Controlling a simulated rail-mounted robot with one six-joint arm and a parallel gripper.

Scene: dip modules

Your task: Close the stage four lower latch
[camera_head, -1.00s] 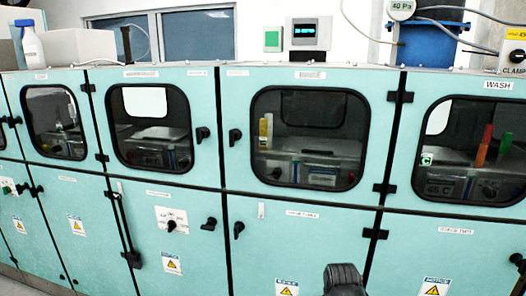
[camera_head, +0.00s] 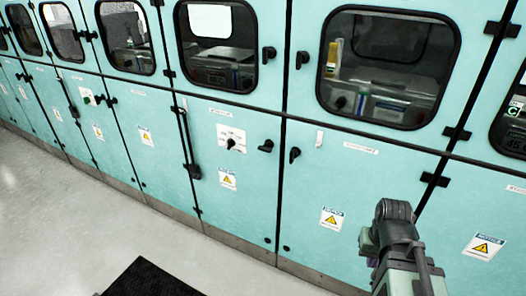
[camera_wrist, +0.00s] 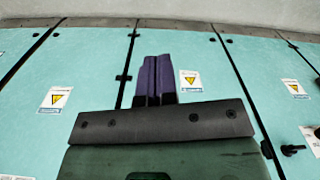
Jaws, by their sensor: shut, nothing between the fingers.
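In the head view, two black lever latches show on the lower doors, one on each side of a vertical seam: a left latch (camera_head: 265,146) and a right latch (camera_head: 294,154). The right latch looks roughly upright and the left one more level. The door labels are too small to read, so I cannot tell which is stage four. In the wrist view, my gripper (camera_wrist: 155,65) shows its purple fingers together and empty, in front of the lower panels. A black lever (camera_wrist: 291,150) shows at that view's lower right, apart from the fingers. In the head view the fingertips are hidden.
Black hinges (camera_head: 435,180) stick out along the door seams. A switch panel (camera_head: 231,139) sits left of the latches. Warning stickers (camera_head: 330,219) mark the lower doors. Bare floor (camera_head: 80,220) and a black mat (camera_head: 150,280) lie in front of the cabinets.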

